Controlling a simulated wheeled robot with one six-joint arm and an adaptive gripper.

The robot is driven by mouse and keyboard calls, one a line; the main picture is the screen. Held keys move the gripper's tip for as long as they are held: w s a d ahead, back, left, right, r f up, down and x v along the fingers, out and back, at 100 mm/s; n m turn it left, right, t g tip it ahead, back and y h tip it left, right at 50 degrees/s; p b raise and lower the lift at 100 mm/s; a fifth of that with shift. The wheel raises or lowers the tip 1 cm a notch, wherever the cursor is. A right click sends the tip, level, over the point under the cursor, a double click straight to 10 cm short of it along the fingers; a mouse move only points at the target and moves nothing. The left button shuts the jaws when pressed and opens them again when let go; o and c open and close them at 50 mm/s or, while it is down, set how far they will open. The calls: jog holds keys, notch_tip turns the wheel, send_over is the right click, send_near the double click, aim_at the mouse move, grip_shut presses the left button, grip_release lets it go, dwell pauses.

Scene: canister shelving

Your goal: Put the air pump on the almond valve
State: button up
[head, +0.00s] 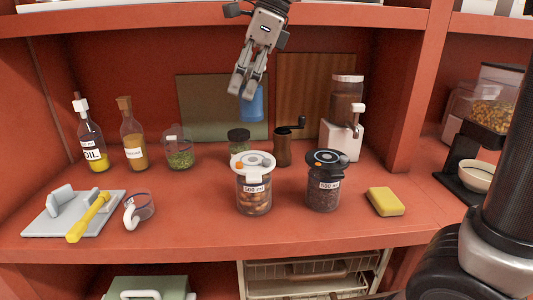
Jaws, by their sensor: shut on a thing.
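My gripper (246,92) is above the shelf at the upper middle, fingers pointing down. It is shut on the air pump, a blue cylinder (256,104) that hangs from the fingertips, its upper part partly hidden by them. The almond canister (254,197), a clear jar with brown nuts and a "500 ml" label, stands upright near the shelf's front. Its white lid (257,161) has an orange spot at the left, and I cannot make out the valve clearly. The pump is apart from the lid and shows above it in the picture.
A dark-lidded canister (323,192) stands right of the almonds, with a yellow sponge (385,202) beyond.

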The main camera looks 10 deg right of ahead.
notch_tip(320, 180, down, 10)
jog(key=shift+s+r, duration=0.1)
dwell(0.4)
jog(key=o, duration=1.1)
jog(key=shift+f, duration=0.2)
jog(key=shift+r, duration=0.15)
jog(key=v, duration=1.2)
